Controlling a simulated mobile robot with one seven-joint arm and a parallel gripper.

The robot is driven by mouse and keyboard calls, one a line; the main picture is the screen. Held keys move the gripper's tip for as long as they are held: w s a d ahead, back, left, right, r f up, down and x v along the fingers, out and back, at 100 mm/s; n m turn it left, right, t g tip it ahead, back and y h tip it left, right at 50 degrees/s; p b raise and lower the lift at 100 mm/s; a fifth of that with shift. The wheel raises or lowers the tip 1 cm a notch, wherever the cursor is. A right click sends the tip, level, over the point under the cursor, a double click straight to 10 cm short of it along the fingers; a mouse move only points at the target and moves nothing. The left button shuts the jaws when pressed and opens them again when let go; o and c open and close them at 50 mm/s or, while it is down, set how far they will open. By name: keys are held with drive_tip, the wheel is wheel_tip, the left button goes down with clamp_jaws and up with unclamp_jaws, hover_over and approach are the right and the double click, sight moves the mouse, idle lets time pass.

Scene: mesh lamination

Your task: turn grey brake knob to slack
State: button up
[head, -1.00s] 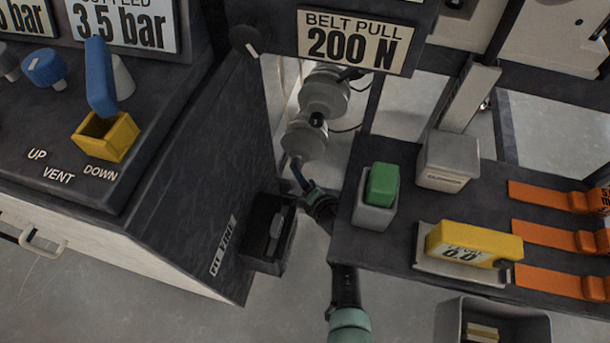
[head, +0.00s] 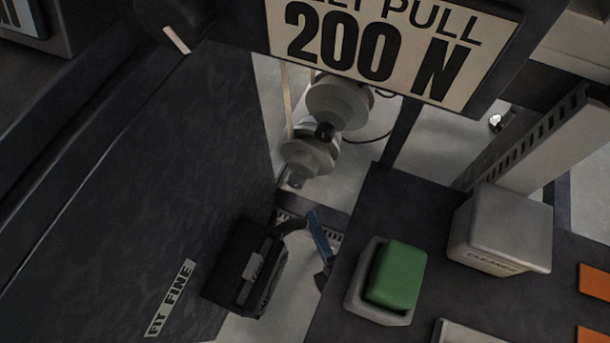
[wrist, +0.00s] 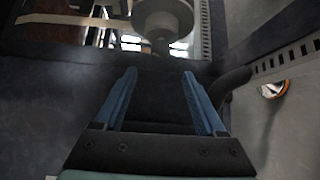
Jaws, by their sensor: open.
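Two pale grey round parts, an upper one (head: 338,98) and a lower one (head: 308,155), sit in the gap below the BELT PULL 200 N sign. I cannot tell surely which is the brake knob, and no slack mark is readable. My gripper (head: 316,228) shows in the head view as a blue finger below the lower round part, apart from it. In the wrist view, my gripper (wrist: 158,78) has its two blue fingers spread with nothing held between them. A grey round part (wrist: 163,14) with a short stem lies beyond the fingertips, cut by the top edge.
A black box (head: 228,268) with a grey lever is on the dark panel left of my gripper. A dark curved bar (wrist: 236,82) is close to the right finger.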

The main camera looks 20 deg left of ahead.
sight(296, 186)
drive_tip(key=b+x, duration=0.4)
drive_tip(key=x, duration=0.6)
drive_tip(key=shift+w+a+f, duration=0.2)
drive_tip(key=shift+w+a, duration=0.05)
drive_tip(key=shift+a, duration=0.05)
drive_tip(key=shift+w+a+r, duration=0.1)
drive_tip(key=shift+w+a, duration=0.25)
drive_tip(key=shift+w, duration=0.05)
clamp_jaws()
